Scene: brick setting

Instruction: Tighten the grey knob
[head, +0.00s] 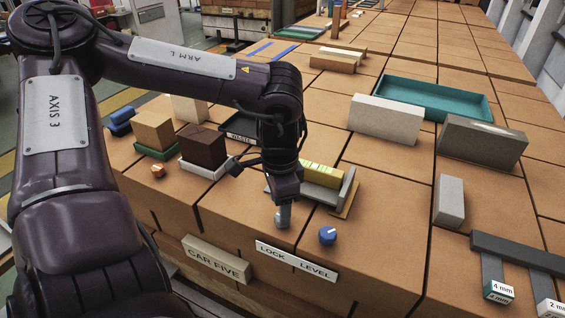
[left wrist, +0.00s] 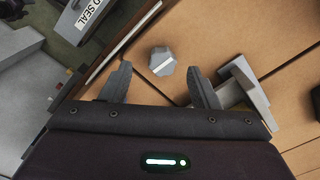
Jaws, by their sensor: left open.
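The grey knob (head: 282,217) stands on the brick-brown top near its front edge, above the word LOCK on a white label plate (head: 296,261). In the left wrist view the knob (left wrist: 162,62) is a faceted grey piece with a pale line across its top. My left gripper (head: 284,199) points down right over the knob. In the left wrist view its two fingers (left wrist: 160,88) are spread, with the knob showing between and just beyond their tips. They do not appear to touch it. My right gripper is not in view.
A blue knob (head: 327,236) stands close to the right, above the word LEVEL. A grey angled holder with yellow blocks (head: 321,174) is just behind my gripper. A dark brown block (head: 202,147) sits in a white tray to the left. Clear surface lies right of the blue knob.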

